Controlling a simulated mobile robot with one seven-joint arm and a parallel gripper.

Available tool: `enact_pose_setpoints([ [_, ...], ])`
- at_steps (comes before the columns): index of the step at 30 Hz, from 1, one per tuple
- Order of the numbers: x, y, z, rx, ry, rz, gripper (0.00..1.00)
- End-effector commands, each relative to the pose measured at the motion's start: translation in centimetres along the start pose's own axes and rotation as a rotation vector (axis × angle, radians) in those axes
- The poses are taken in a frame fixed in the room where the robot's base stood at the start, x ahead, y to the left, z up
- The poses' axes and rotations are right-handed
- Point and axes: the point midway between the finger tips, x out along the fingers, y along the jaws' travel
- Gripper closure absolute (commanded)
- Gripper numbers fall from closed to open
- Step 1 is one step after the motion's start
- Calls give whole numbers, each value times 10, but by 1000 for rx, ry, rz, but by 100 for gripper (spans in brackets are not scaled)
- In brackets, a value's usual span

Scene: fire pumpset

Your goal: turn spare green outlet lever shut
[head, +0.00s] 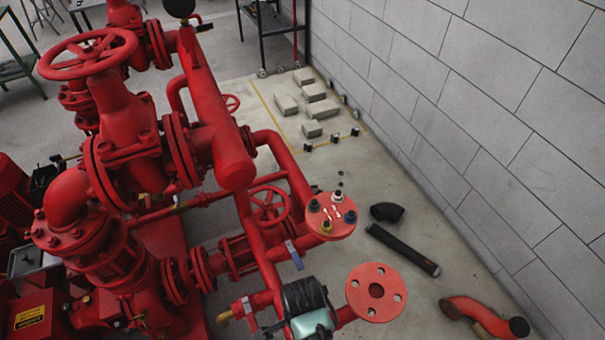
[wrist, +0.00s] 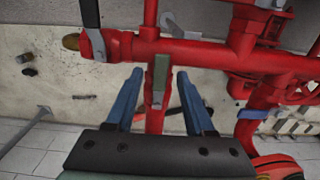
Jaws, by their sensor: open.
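The green lever (wrist: 161,82) shows in the wrist view on a red vertical pipe, its handle pointing along the pipe. My gripper (wrist: 160,72) is open, with one blue finger to the left of the lever and one to the right, clear gaps on both sides. How far the fingertips are from the lever in depth is hard to tell. In the head view my gripper's dark wrist body (head: 306,296) covers the lower pipework, and the green lever is hidden behind it.
A blue lever (head: 294,255) sits close by on the pipe. A grey-handled valve (head: 247,306) with a brass end (head: 224,318) is to the left. Red flanges (head: 376,291) stand to the right. Loose pipes (head: 402,249) lie on the floor by the block wall.

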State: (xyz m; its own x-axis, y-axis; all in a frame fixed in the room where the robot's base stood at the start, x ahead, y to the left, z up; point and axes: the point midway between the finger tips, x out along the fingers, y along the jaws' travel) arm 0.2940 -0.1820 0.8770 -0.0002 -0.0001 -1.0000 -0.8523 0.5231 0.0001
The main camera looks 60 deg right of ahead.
Motion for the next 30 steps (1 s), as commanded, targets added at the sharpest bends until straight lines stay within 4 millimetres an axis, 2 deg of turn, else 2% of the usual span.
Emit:
enact_pose_setpoints([
  [4,0,0,0,0,0,-1,46],
  [5,0,0,0,0,0,-1,50],
  [13,-1,0,0,0,0,0,98],
  [30,-1,0,0,0,0,0,100],
])
